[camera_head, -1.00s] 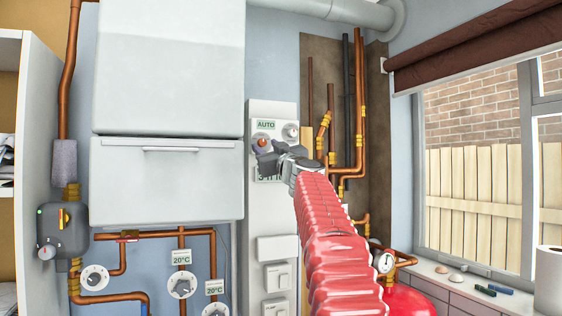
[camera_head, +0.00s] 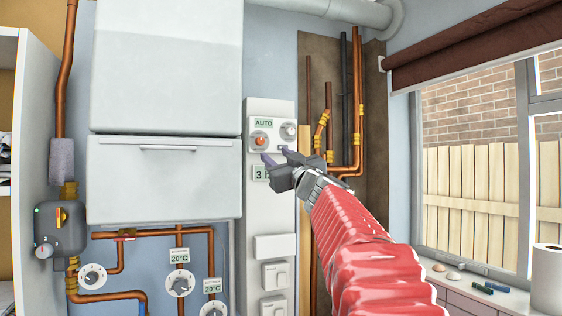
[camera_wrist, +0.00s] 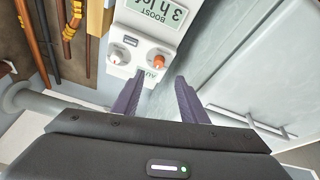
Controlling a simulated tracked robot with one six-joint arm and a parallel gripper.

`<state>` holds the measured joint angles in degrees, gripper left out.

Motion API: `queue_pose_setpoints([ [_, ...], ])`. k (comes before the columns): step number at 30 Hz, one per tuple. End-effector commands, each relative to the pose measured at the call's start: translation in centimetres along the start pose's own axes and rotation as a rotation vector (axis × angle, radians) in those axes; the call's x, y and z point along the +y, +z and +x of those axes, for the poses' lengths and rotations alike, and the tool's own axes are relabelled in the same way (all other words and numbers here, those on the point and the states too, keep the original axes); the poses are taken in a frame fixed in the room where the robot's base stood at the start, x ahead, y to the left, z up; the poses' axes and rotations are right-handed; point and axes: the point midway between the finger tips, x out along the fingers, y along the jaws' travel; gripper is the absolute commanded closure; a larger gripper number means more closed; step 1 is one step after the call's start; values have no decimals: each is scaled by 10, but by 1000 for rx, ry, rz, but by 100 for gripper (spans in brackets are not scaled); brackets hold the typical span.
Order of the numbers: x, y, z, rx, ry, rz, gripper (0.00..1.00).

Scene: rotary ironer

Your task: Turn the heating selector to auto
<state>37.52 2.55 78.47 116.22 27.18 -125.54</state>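A narrow white control panel (camera_head: 255,215) stands on the wall right of the white boiler. Its upper display (camera_head: 263,123) reads AUTO. Below are a round control with an orange centre (camera_head: 259,140) and a white knob (camera_head: 289,131). Both also show in the wrist view, upside down: the orange-centred control (camera_wrist: 160,58) and the white knob (camera_wrist: 117,56). I cannot tell for certain which is the heating selector. My gripper (camera_head: 274,155) is open and empty, just below these controls in the head view. It partly covers the lower "3 h" display (camera_head: 261,172). The fingers appear apart from both controls.
The boiler (camera_head: 165,180) is close on the left. Copper pipes (camera_head: 357,110) run up the wall on the right. Dials (camera_head: 180,284) and more pipes are lower left. A window and sill (camera_head: 475,277) are at the right.

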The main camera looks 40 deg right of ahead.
Motion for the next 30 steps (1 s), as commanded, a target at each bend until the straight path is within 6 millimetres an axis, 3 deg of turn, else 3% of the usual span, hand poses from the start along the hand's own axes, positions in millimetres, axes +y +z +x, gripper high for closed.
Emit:
queue_pose_setpoints([
  [9, 0, 0, -23, 0, 0, 0, 61],
  [30, 0, 0, -23, 0, -1, 34, 61],
])
